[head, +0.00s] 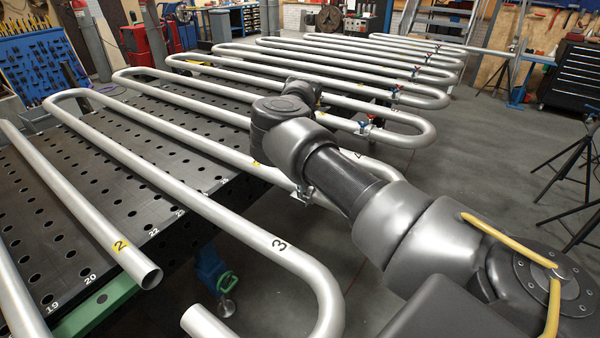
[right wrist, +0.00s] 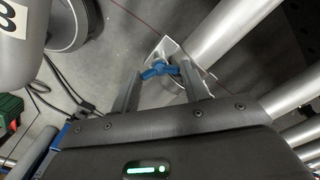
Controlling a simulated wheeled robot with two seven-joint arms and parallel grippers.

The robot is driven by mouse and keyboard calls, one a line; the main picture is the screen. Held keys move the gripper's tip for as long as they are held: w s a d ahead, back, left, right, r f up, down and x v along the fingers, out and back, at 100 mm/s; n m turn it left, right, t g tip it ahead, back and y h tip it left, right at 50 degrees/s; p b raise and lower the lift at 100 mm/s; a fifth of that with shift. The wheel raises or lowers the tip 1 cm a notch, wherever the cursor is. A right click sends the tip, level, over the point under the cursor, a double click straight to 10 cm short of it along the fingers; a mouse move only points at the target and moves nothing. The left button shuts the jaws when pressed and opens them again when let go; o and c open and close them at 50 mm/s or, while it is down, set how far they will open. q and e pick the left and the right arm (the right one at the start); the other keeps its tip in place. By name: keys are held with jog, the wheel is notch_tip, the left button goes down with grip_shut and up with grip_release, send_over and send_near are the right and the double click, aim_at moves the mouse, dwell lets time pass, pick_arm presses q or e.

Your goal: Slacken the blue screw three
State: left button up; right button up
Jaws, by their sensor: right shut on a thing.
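The blue screw (right wrist: 160,69) has a wing-shaped head and sits on a silvery metal clamp (right wrist: 172,50) by a steel pipe, seen in the right wrist view. My right gripper (right wrist: 160,76) is shut on the blue screw, with one finger on each side of its head. In the head view my right arm comes in from the right over the coil, and its gripper is hidden. A clamp (head: 303,193) shows beside that arm. I cannot read a number next to the held screw. My left gripper is in neither view.
Steel serpentine pipes (head: 150,170) lie across a dark perforated table (head: 70,235). Other clamps with blue screws (head: 364,126) sit farther along the bends. Cut pipe ends (head: 151,276) stick out at the front. A black tripod (head: 575,165) stands at the right on open floor.

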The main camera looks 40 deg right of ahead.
jog(key=n+p, duration=0.1)
jog(key=n, duration=0.1)
jog(key=n+p, duration=0.2)
jog(key=shift+s+a+f, duration=0.1)
jog(key=shift+s+a, duration=0.05)
jog(key=shift+f+n+p, duration=0.15)
jog(key=shift+n+p, duration=0.55)
jog(key=shift+n, duration=0.1)
jog(key=o, duration=1)
notch_tip(320, 180, up, 11)
jog(key=shift+b, duration=0.4)
